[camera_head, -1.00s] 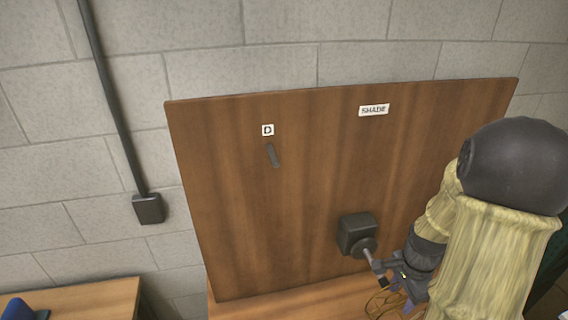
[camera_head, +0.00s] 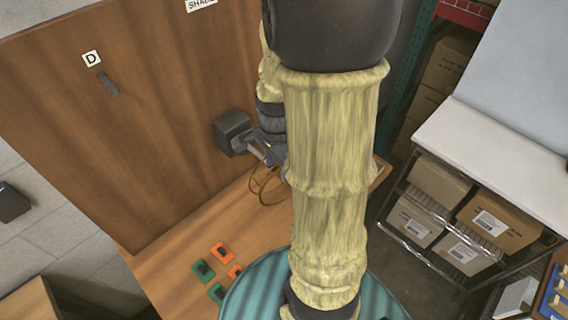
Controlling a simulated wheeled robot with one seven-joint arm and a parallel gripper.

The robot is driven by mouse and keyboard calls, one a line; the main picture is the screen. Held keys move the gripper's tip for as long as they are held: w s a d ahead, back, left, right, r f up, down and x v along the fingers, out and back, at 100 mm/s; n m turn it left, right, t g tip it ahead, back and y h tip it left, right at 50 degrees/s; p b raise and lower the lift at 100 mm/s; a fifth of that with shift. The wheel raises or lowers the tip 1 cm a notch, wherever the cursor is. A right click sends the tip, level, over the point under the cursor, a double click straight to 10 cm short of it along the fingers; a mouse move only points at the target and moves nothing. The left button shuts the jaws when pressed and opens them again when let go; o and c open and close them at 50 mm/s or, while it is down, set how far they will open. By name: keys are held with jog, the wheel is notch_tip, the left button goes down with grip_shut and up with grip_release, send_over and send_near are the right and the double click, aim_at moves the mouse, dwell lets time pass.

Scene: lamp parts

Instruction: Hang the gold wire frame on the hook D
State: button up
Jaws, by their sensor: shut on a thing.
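Hook D is a small dark peg (camera_head: 108,85) on the upright brown board, just below the white label "D" (camera_head: 92,58). The gold wire frame (camera_head: 264,186) shows as thin yellow loops hanging below my gripper, in front of the lower right part of the board. My gripper (camera_head: 268,152) is shut on the gold wire frame, far to the right of hook D and lower. My own arm hides part of the gripper and the right side of the frame, so the exact grip point is unclear.
A dark box (camera_head: 232,132) juts from the board right beside my gripper. A "SHADE" label (camera_head: 200,4) is at the board's top. Orange and green pieces (camera_head: 221,252) lie on the wooden table. A shelf with cardboard boxes (camera_head: 440,185) stands right. The board's face around hook D is clear.

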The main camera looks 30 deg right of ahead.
aim_at(114, 88)
jog(key=shift+a+r, duration=0.8)
jog(key=shift+r, duration=0.15)
jog(key=w+a+r+n+p, duration=0.1)
jog(key=w+a+r+n, duration=0.2)
jog(key=a+r+n, duration=0.7)
jog(key=w+a+r+n+p, duration=0.1)
jog(key=w+a+r+n, duration=0.3)
jog(key=a+r+n, duration=0.7)
jog(key=n, duration=1)
jog(key=shift+w+a+r, duration=0.3)
jog(key=shift+r, duration=0.1)
jog(key=shift+w, duration=0.15)
jog(key=shift+w+a+f+p, duration=0.15)
jog(key=shift+w+a+p, duration=0.25)
jog(key=shift+w, duration=1.05)
jog(key=shift+w+a+f+p, duration=0.15)
jog(key=shift+w+p, duration=0.45)
jog(key=shift+w, duration=0.8)
jog(key=shift+w+a+f+p, duration=0.1)
jog(key=shift+w+a+p, duration=0.3)
jog(key=shift+w, duration=1.05)
jog(key=shift+w+f, duration=0.2)
jog(key=shift+f, duration=0.05)
jog(key=shift+f+p, duration=0.1)
jog(key=shift+p, duration=0.2)
